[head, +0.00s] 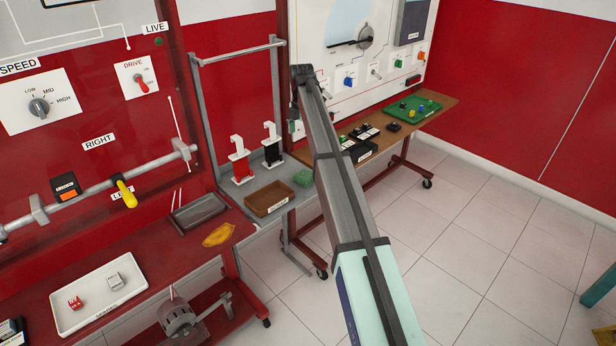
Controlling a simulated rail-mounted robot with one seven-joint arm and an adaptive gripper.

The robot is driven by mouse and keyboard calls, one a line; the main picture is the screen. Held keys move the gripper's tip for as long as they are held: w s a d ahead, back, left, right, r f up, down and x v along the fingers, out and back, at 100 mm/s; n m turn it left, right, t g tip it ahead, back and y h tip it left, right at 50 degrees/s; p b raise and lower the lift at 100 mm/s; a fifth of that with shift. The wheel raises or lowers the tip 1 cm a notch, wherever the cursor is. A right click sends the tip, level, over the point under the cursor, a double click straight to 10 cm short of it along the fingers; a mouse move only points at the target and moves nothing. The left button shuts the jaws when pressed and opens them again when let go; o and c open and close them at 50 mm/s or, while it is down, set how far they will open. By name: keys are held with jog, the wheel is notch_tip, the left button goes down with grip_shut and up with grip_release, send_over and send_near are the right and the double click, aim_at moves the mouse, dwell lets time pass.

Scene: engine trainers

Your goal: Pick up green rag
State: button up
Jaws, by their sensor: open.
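A small green rag (302,178) lies on the grey bench, just right of a brown tray. My arm reaches up across the middle of the view and passes to the right of the rag. My gripper (298,98) is the small dark part at the arm's far end. It appears above the rag in the picture, apart from it and open, with nothing seen in it. Its fingers are small and partly hidden, and its distance from the rag is hard to judge.
The brown tray (269,198) and red and black holders with white hooks (239,165) stand near the rag. A grey frame (238,54) rises behind. A yellow rag (218,235) and a white tray (98,293) lie on the red bench. Open tiled floor (470,240) is at right.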

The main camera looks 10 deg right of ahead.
jog(key=p, duration=0.2)
send_over(305, 175)
jog(key=f, duration=1.2)
jog(key=shift+a+f, duration=0.2)
jog(key=shift+a, duration=0.15)
jog(key=shift+d+f+p, duration=0.15)
jog(key=shift+f+p, duration=0.15)
jog(key=shift+f, duration=1)
jog(key=shift+d+f+p, duration=0.1)
jog(key=shift+f+p, duration=0.15)
jog(key=shift+f, duration=1.05)
jog(key=c, duration=1.2)
